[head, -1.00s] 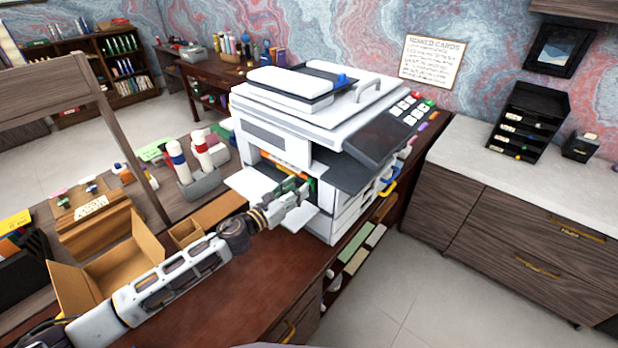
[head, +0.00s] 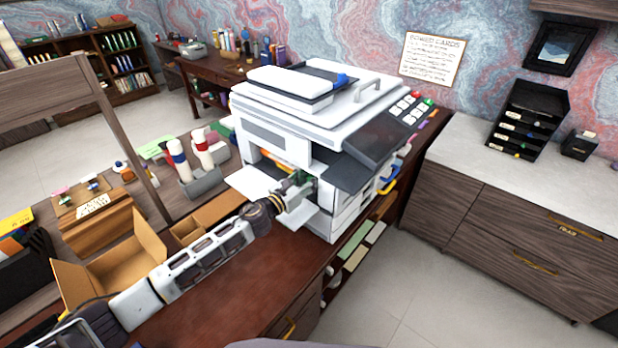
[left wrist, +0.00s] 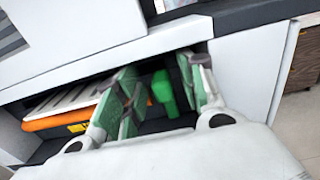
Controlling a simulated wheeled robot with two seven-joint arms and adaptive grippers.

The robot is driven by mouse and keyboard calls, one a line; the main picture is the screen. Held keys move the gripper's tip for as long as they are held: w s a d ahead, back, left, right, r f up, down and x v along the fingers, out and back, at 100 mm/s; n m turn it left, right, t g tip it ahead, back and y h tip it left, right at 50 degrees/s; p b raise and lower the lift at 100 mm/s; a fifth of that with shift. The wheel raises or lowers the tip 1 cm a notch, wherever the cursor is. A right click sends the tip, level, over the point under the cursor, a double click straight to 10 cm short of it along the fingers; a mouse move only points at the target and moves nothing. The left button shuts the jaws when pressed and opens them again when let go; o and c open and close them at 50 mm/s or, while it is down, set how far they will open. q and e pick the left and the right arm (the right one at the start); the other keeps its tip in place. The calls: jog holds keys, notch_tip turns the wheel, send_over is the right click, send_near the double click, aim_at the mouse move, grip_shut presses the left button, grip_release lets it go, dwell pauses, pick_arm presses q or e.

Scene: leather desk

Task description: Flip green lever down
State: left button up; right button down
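The white printer (head: 275,140) stands on the desk with its front panel open. The green lever (left wrist: 165,95) is inside the open bay in the left wrist view, beside an orange part (left wrist: 58,120). My left gripper (head: 302,181) reaches into the bay. Its two green-padded fingers are apart, one on each side of the lever in the left wrist view (left wrist: 158,76). I cannot tell whether either finger touches the lever. In the head view the lever is hidden by the gripper and printer. My right gripper is not in view.
An open cardboard box (head: 112,268) lies left of my left arm. A grey holder (head: 202,186) with bottles stands left of the printer. The printer's lowered white panel (head: 252,182) is close to the gripper. The desk front (head: 285,262) is clear.

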pick_arm(q)
jog(key=shift+c, duration=0.3)
grip_shut()
